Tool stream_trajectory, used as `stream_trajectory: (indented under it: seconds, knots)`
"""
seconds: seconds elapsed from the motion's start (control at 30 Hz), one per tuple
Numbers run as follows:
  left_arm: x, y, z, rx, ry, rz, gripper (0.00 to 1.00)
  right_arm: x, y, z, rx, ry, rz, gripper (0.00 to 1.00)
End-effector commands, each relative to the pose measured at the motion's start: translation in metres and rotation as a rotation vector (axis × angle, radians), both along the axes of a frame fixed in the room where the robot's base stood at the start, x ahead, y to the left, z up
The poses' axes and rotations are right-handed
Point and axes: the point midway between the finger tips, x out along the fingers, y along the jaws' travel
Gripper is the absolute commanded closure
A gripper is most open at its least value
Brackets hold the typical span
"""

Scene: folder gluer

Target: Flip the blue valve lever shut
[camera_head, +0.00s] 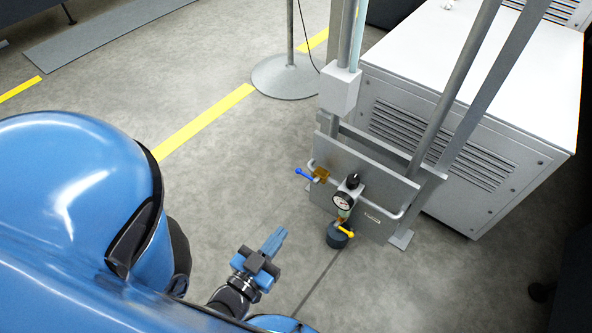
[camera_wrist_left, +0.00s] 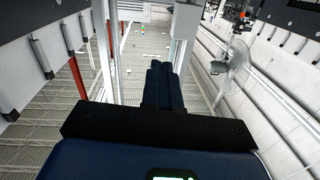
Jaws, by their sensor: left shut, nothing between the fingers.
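The blue valve lever (camera_head: 304,174) sticks out to the upper left from a brass-coloured valve body (camera_head: 320,175) on the left side of a grey panel (camera_head: 370,165). My left gripper (camera_head: 279,231) is below and slightly left of the lever in the head view, clear of it. Its blue fingers are together with nothing between them. They also show together in the left wrist view (camera_wrist_left: 160,66). I cannot make out the blue lever in the wrist view. My right gripper is not in view.
A pressure gauge (camera_head: 342,200) and a yellow lever (camera_head: 346,231) sit right of the blue lever. A grey vented cabinet (camera_head: 440,130) stands behind the panel. A round post base (camera_head: 285,78) is on the floor.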

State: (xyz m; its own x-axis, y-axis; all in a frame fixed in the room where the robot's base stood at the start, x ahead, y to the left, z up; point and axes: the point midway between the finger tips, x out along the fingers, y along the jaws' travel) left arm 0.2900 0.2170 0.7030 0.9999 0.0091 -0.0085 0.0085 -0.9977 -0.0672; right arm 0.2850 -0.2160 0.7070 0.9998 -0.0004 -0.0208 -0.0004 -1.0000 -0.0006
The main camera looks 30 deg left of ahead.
Motion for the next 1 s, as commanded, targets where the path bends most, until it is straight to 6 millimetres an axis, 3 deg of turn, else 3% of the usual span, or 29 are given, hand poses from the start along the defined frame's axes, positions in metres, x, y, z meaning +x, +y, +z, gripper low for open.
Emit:
stream_trajectory:
  seconds: [0.27,0.5,0.7,0.9,1.0]
  knots:
    - [0.042,0.018,-0.107,0.498,-0.068,0.077,1.00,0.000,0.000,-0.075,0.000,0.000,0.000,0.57]
    - [0.102,0.049,-0.218,1.185,-0.101,0.194,1.00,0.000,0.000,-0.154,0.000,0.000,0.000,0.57]
    - [0.153,0.084,-0.298,1.753,-0.084,0.295,1.00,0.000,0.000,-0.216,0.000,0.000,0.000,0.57]
    - [0.192,0.118,-0.353,2.218,-0.045,0.374,1.00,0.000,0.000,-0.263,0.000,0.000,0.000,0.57]
    - [0.205,0.132,-0.369,2.382,-0.028,0.398,1.00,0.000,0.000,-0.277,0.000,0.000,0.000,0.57]
